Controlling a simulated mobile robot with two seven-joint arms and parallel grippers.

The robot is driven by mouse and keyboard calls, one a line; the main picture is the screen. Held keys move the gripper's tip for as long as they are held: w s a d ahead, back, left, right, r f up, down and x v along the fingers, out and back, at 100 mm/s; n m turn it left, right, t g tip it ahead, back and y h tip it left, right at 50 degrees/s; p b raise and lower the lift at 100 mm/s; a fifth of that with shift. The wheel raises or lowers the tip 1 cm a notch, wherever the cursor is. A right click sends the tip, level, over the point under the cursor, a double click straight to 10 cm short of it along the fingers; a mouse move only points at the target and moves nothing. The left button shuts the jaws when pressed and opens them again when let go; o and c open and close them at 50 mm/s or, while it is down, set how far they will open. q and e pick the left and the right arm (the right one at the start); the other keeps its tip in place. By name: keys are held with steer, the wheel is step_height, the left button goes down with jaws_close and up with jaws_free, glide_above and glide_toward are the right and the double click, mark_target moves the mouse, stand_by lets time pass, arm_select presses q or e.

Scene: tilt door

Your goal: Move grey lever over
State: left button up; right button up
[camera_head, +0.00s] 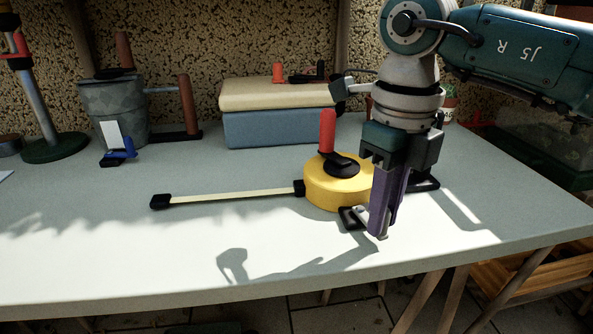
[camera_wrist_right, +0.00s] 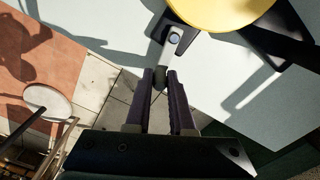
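The yellow round body (camera_head: 338,186) stands on the table, with a red upright handle (camera_head: 327,131) on top and black feet at its base. In the right wrist view the grey lever (camera_wrist_right: 174,42) sticks out from below the yellow body (camera_wrist_right: 215,10) and ends in a dark tip between or just beyond my right fingertips. My right gripper (camera_head: 380,234) points down at the front right of the yellow body. Its purple fingers (camera_wrist_right: 160,76) stand a narrow gap apart; whether they touch the lever is unclear. My left gripper is not in view.
A pale strip (camera_head: 230,196) with a black end runs left from the yellow body. A blue and cream box (camera_head: 275,125), a grey bucket (camera_head: 113,108) and a clamp stand (camera_head: 45,130) are at the back. The table front edge is close; the front left is clear.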

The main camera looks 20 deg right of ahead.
jaws_close()
